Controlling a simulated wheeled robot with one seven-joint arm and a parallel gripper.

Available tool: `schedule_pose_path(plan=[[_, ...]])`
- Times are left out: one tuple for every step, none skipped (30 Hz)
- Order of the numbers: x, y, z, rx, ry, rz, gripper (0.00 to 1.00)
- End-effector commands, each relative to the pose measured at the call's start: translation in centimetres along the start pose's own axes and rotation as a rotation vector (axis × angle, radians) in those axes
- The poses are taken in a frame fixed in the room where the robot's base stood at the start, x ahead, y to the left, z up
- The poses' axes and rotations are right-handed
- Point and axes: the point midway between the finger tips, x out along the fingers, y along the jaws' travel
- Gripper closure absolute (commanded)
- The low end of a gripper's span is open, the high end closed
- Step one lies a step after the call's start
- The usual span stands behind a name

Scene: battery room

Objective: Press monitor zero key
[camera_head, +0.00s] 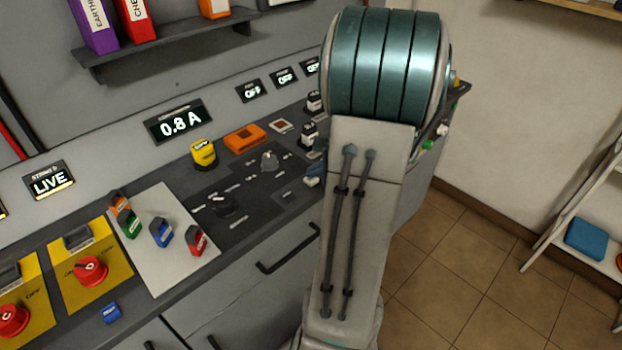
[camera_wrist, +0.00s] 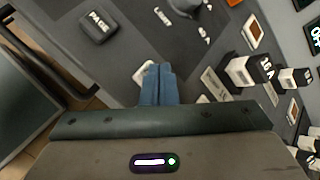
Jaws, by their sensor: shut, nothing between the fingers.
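In the wrist view my gripper (camera_wrist: 158,70) has its two blue fingers together, with nothing between them. A small pale key (camera_wrist: 144,74) shows beside and partly behind the fingertips. I cannot read a label on it, nor tell whether the fingers touch it. A dark key marked PAGE (camera_wrist: 97,26) lies to the upper left of the fingers. In the head view my arm covers much of the area around the gripper; a small blue and white patch (camera_head: 312,181) shows at the arm's left edge, too small to make out.
A grey knob (camera_head: 269,162) and a black knob (camera_head: 223,204) stand on the dark panel. Pale upright blocks marked 16 A (camera_wrist: 243,70) stand right of the fingers. An orange block (camera_head: 245,138) and a 0.8 A display (camera_head: 180,122) are farther left.

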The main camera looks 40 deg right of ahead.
Motion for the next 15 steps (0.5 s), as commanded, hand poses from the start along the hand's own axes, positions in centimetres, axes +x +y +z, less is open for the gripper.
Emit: schedule_pose_path(plan=[[0.08,0.05,-0.05,0.000,0.000,0.000,1.00],[0.10,0.07,-0.07,0.000,0.000,0.000,1.00],[0.13,0.08,-0.09,0.000,0.000,0.000,1.00],[0.15,0.10,-0.10,0.000,0.000,0.000,1.00],[0.17,0.11,-0.12,0.000,0.000,0.000,1.00],[0.20,0.14,-0.14,0.000,0.000,0.000,1.00],[0.22,0.15,-0.15,0.000,0.000,0.000,1.00],[0.24,0.17,-0.17,0.000,0.000,0.000,1.00],[0.27,0.19,-0.19,0.000,0.000,0.000,1.00],[0.29,0.21,-0.20,0.000,0.000,0.000,1.00],[0.31,0.22,-0.22,0.000,0.000,0.000,1.00],[0.34,0.24,-0.24,0.000,0.000,0.000,1.00],[0.36,0.26,-0.26,0.000,0.000,0.000,1.00],[0.39,0.28,-0.27,0.000,0.000,0.000,1.00],[0.42,0.30,-0.29,0.000,0.000,0.000,1.00]])
